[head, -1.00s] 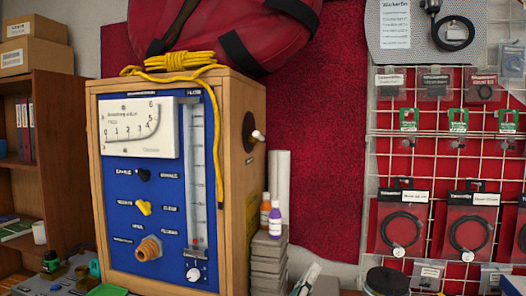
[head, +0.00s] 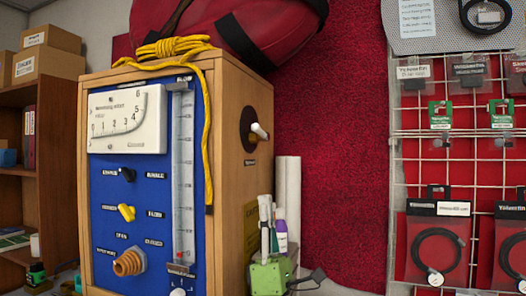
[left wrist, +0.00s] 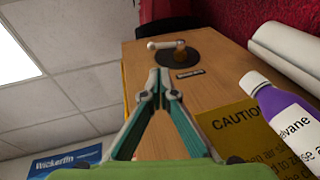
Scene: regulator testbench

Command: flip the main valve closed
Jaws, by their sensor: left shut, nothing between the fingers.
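The main valve is most likely the small lever (head: 260,131) with a pale handle on a round black plate on the right side of the wooden box. In the left wrist view its handle (left wrist: 163,44) points left from the black disc (left wrist: 185,54), above a small label. My left gripper (head: 266,205) points up beside the box's right side, below the lever. In the left wrist view its fingertips (left wrist: 158,76) are together and empty, just below the handle and apart from it. My right gripper is not in view.
The blue front panel (head: 105,205) carries a gauge, knobs and a brass fitting. Yellow rope (head: 207,150) hangs over the box's front corner.

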